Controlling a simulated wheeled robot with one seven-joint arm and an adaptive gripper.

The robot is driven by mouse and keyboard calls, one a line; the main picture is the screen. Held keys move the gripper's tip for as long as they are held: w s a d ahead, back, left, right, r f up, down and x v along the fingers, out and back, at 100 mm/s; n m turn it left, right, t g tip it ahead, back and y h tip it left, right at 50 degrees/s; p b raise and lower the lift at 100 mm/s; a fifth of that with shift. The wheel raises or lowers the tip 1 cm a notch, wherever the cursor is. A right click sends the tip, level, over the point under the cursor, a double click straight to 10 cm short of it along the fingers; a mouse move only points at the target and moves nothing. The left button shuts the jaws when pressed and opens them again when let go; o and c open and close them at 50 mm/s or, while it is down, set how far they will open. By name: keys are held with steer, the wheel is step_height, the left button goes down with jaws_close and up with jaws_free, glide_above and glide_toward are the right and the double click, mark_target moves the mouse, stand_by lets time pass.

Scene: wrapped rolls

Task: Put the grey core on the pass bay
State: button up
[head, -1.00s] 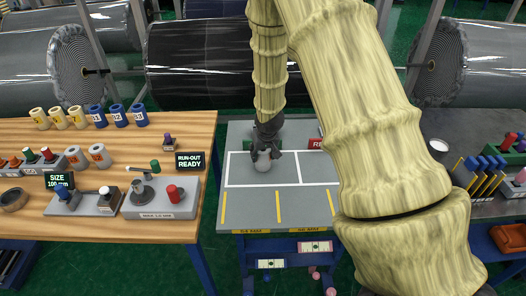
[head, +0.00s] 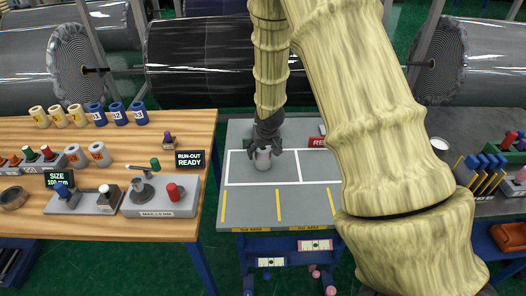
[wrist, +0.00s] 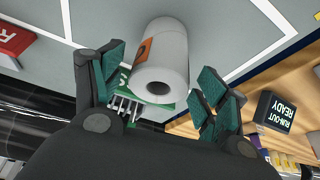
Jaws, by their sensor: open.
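The grey core (head: 263,160) is a short pale roll that appears to stand upright inside the left white-outlined bay (head: 237,178) of the grey table. In the wrist view the core (wrist: 163,65) shows an orange label and a dark hole in its near end. My gripper (head: 266,148) is over the core. In the wrist view its fingers (wrist: 160,85) are spread apart, one on each side, with visible gaps to the core. A green sign (wrist: 125,90), its lettering mostly hidden, lies behind the core.
A red sign (head: 318,142) is behind the right bay (head: 318,168), which is empty where visible. A wooden bench (head: 100,228) with gauges and several rolls stands to the left. A dark bench (head: 483,200) with tools is at the right.

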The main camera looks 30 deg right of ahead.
steer(key=b+v, duration=0.2)
steer(key=v, duration=0.9)
steer(key=shift+s, duration=0.1)
stand_by(0.5)
